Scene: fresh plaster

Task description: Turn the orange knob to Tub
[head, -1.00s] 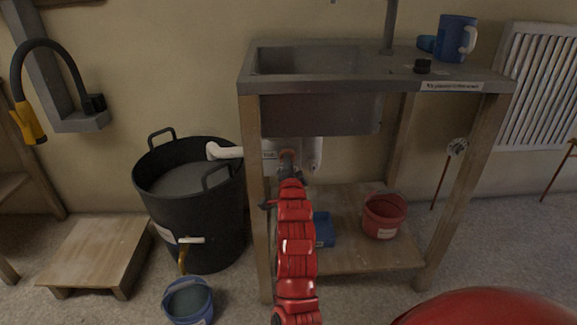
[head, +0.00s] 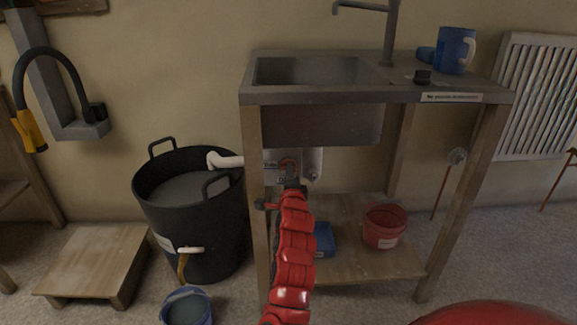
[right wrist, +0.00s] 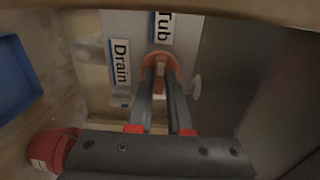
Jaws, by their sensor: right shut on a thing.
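The orange knob (head: 288,162) is on a pale panel (head: 313,160) under the sink, behind my right gripper (head: 291,180) in the head view. In the right wrist view the knob (right wrist: 160,66) sits between the fingertips of my right gripper (right wrist: 161,88), which is shut on its grip. The "Tub" label (right wrist: 162,27) is above the knob there and the "Drain" label (right wrist: 121,62) is to its left. The knob's grip runs roughly up and down in that view, about in line with "Tub". Which end is its pointer I cannot tell. My left gripper is not in view.
The sink bench (head: 375,97) stands over the panel, with a front leg (head: 253,215) just left of my arm. A black tub (head: 210,225) stands left. On the lower shelf are a red bucket (head: 385,226) and a blue container (head: 323,240).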

